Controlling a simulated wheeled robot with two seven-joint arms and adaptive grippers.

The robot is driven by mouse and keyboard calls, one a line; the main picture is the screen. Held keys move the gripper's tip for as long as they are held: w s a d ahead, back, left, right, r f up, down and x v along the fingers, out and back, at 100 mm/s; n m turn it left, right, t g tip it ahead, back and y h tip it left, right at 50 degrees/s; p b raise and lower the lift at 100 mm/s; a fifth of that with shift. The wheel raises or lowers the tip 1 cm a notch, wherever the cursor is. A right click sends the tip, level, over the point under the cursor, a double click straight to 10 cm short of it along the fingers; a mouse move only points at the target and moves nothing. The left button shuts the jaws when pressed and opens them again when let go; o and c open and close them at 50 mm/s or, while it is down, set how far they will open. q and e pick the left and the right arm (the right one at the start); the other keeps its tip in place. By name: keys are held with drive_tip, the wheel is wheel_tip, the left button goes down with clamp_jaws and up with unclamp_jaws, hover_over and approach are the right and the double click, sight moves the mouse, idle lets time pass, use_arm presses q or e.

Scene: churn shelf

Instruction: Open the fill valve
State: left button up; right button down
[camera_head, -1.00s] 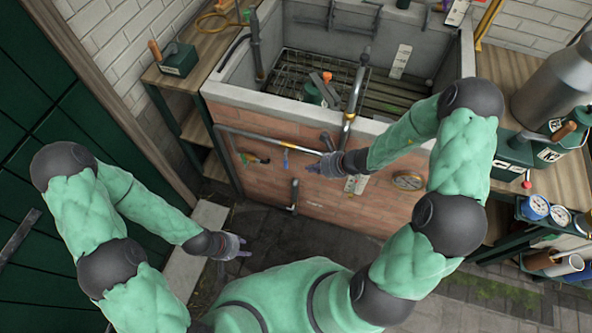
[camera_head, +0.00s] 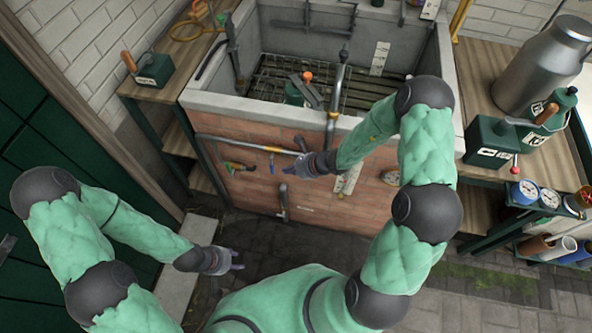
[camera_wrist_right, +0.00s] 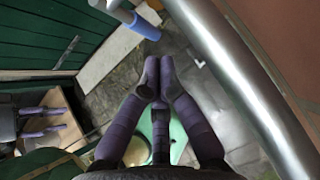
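The front pipe (camera_head: 245,146) runs along the brick face of the trough. Below it hang a small blue handle (camera_head: 272,163) and a red-and-green fitting (camera_head: 238,167). I cannot tell from their look which is the fill valve. My right gripper (camera_head: 288,170) is just right of the blue handle, apart from it. In the right wrist view, the blue handle (camera_wrist_right: 145,26) lies beyond the fingertips (camera_wrist_right: 159,68); the fingers hold nothing, with a gap between thumb and finger pair. My left gripper (camera_head: 237,260) is open and empty, low in front of the trough; it also shows in the wrist view (camera_wrist_right: 62,118).
The concrete trough (camera_head: 300,115) holds a wire rack. A wooden bench (camera_head: 480,90) at right carries a metal churn (camera_head: 545,70) and green boxes. Gauges (camera_head: 525,192) sit below. The silver pipe (camera_wrist_right: 245,85) passes close beside my right gripper. The paving before the trough is clear.

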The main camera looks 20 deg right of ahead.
use_arm(q)
drive_tip(key=shift+f+b, duration=0.45)
drive_tip(key=shift+f, duration=0.2)
use_arm(e)
drive_tip(key=x, duration=0.3)
drive_tip(key=shift+w+a+f, duration=0.1)
drive_tip(key=shift+w+f, duration=0.05)
